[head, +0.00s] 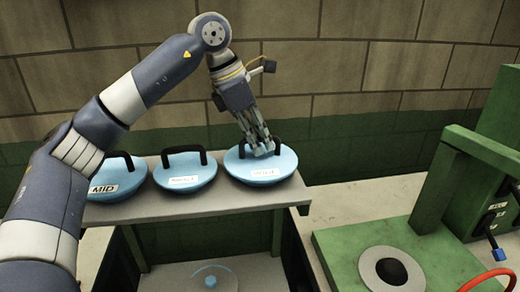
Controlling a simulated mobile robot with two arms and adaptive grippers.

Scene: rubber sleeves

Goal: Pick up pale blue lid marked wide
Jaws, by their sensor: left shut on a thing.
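Three pale blue lids with black handles are in a row on a grey shelf. The right-hand lid (246,167) is the largest and has a white label that appears to read WIDE. My left gripper (263,150) comes down on this lid from above and is shut on its black handle, partly hiding it. The lid appears to be at shelf level; I cannot tell if it is clear of the surface. The middle lid (184,170) has a label too blurred to read. The left lid (117,177) is labelled MID and is partly hidden by my left arm. My right gripper is not in view.
The grey shelf (205,208) carries the lids in front of a block wall. Pale counter lies between shelf and machine.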

